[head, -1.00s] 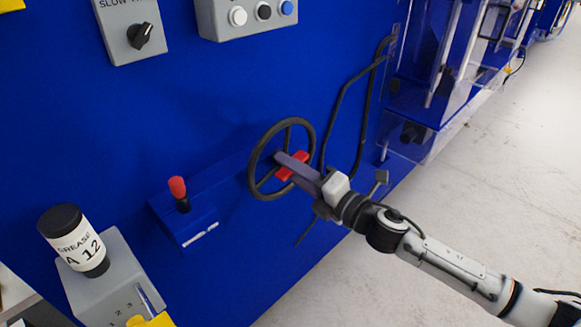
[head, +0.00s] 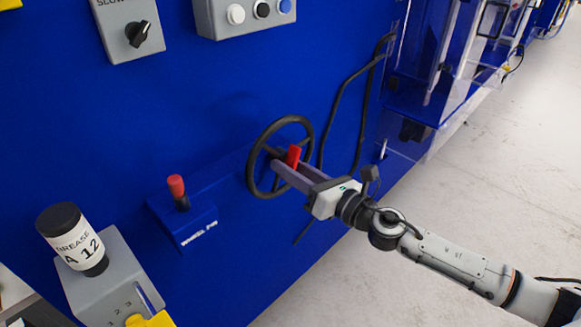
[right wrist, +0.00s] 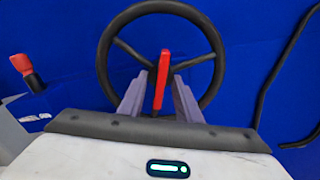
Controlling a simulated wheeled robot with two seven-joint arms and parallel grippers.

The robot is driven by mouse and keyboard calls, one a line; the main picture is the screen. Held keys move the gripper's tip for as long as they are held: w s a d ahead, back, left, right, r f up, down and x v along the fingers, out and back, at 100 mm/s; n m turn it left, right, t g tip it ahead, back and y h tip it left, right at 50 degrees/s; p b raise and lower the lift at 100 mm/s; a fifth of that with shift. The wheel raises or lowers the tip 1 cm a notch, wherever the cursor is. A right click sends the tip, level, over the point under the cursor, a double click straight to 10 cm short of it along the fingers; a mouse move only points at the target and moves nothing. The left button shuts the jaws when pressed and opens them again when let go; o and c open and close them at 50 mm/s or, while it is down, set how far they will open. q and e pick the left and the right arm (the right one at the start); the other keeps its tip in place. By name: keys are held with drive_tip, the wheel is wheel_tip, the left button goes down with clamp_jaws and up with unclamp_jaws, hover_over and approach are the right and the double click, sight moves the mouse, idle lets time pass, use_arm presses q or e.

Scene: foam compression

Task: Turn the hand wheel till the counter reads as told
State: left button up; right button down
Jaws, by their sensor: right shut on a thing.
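The black hand wheel (head: 251,172) is mounted on the blue machine wall, with a red bar (head: 293,157) across its hub. My right gripper (head: 279,164) reaches the hub from the lower right. In the right wrist view the hand wheel (right wrist: 104,62) fills the top middle. There the red bar (right wrist: 163,75) stands nearly upright between my two grey fingers (right wrist: 160,95), which are shut on it. No counter reading can be made out. My left gripper is not in view.
A red-topped knob (head: 176,187) stands on a blue box labelled "WHEEL PIN" left of the wheel. A black handrail (head: 340,98) runs close at the right. A grease can (head: 72,240) sits on a grey box at lower left. A push-button box (head: 215,22) is above.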

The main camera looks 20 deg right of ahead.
drive_tip(key=shift+f+n, duration=0.1)
drive_tip(key=shift+n, duration=0.5)
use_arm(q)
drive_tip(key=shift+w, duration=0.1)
use_arm(e)
drive_tip(key=c, duration=1.3)
unclamp_jaws()
use_arm(q)
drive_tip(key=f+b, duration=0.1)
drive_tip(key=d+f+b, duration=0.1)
drive_tip(key=b, duration=0.1)
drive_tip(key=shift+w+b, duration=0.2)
drive_tip(key=shift+b, duration=0.1)
use_arm(e)
drive_tip(key=v, duration=1)
drive_tip(key=shift+s+d, duration=0.1)
drive_tip(key=shift+s, duration=0.05)
